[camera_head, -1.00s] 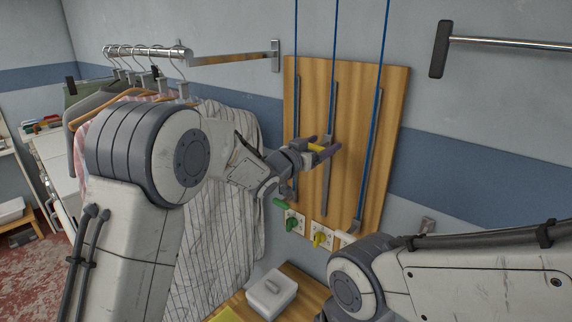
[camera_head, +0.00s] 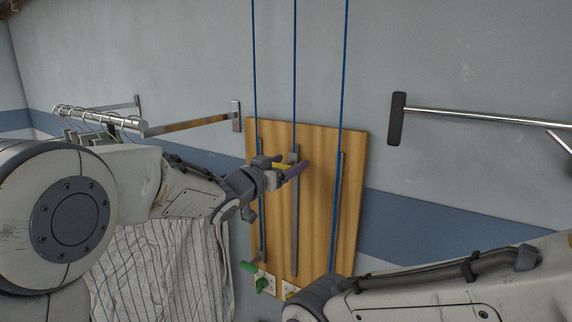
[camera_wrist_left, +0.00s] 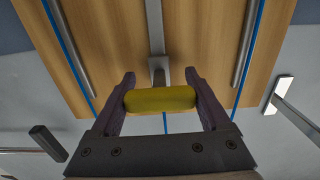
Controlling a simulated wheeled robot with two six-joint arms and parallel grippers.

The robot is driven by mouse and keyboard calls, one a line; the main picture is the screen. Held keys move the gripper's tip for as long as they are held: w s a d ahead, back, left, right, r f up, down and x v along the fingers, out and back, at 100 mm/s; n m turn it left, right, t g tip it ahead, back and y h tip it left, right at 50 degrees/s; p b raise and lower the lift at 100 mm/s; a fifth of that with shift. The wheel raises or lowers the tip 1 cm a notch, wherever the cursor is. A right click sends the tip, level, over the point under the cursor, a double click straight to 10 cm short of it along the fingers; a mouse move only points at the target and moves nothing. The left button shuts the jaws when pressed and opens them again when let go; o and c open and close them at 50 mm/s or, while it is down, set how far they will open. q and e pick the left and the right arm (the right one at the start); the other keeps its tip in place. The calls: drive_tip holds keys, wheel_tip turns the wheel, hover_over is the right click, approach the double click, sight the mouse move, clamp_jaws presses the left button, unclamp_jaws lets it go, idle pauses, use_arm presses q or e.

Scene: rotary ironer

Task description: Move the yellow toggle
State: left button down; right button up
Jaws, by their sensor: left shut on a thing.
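The yellow toggle (camera_head: 281,166) is a small bar at the middle rail (camera_head: 295,225) of a wooden wall board (camera_head: 315,190). It stands near the top of that rail. My left gripper (camera_head: 290,166) is shut on it, with one finger at each end. In the left wrist view the yellow toggle (camera_wrist_left: 160,99) lies crosswise between the two dark fingers (camera_wrist_left: 160,76), in front of the grey middle rail. My right arm shows at lower right, but its gripper is out of view.
A green handle (camera_head: 248,266) sits low at the left rail, above a green knob (camera_head: 262,285). Blue cords (camera_head: 295,70) run up from the rails. A clothes rail (camera_head: 95,117) is at left, a wall bar (camera_head: 470,118) at right.

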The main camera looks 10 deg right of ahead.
use_arm(q)
unclamp_jaws()
drive_tip(key=shift+r, duration=0.35)
drive_tip(key=shift+f, duration=0.1)
drive_tip(key=shift+s+a, duration=0.1)
drive_tip(key=shift+a, duration=0.05)
drive_tip(key=b+v, duration=0.4)
drive_tip(key=v, duration=0.6)
